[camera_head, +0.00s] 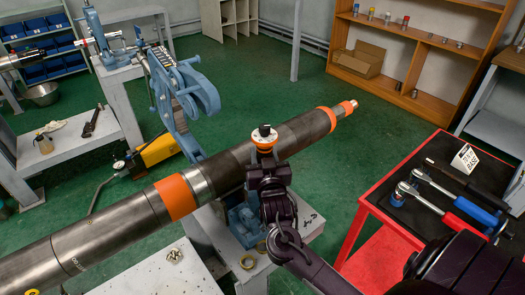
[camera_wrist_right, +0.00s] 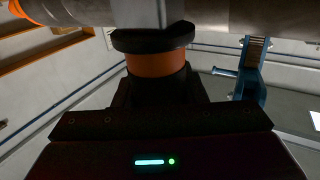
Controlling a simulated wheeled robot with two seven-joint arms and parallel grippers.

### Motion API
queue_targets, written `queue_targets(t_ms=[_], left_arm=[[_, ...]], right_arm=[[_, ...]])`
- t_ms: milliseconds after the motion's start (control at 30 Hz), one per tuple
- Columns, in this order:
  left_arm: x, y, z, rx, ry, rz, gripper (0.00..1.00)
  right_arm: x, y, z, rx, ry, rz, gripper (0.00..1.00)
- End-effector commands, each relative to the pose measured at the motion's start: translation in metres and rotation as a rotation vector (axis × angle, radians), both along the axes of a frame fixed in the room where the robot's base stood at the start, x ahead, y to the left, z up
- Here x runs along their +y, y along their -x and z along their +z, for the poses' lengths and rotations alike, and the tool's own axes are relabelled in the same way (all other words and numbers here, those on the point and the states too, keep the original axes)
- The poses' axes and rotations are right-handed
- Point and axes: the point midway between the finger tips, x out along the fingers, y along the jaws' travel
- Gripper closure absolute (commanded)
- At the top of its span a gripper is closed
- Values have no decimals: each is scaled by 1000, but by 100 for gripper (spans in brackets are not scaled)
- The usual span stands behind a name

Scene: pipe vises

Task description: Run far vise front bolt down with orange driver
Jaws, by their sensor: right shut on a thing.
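My right gripper (camera_head: 266,165) is shut on the orange driver (camera_head: 264,137), a short orange body with a black top. In the head view the driver overlaps the long grey pipe. In the right wrist view the driver (camera_wrist_right: 155,65) stands upright in the gripper, its black top close to the pipe (camera_wrist_right: 230,14); I cannot tell whether they touch. A tall blue vise frame (camera_head: 178,90) stands open beyond the pipe. Blue vise parts (camera_head: 242,218) show beneath the pipe, partly hidden by my arm. I cannot make out the front bolt. My left gripper is out of view.
A brass ring (camera_head: 248,262) lies below the pipe. A wooden shelf (camera_head: 410,100) stands at the back right. Green floor lies clear between.

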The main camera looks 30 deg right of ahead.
Motion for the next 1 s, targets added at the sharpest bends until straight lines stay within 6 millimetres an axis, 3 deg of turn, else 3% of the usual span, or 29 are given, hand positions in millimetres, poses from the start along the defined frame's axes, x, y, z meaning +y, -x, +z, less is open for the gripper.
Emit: queue_targets(t_ms=[267,467,733,1000], left_arm=[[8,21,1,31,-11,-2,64],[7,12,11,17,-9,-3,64],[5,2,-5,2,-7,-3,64],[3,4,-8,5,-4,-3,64]], right_arm=[[0,0,4,-7,0,0,99],[0,0,4,-6,-2,1,99],[0,0,-23,-7,0,0,99],[0,0,-30,-8,0,1,99]])
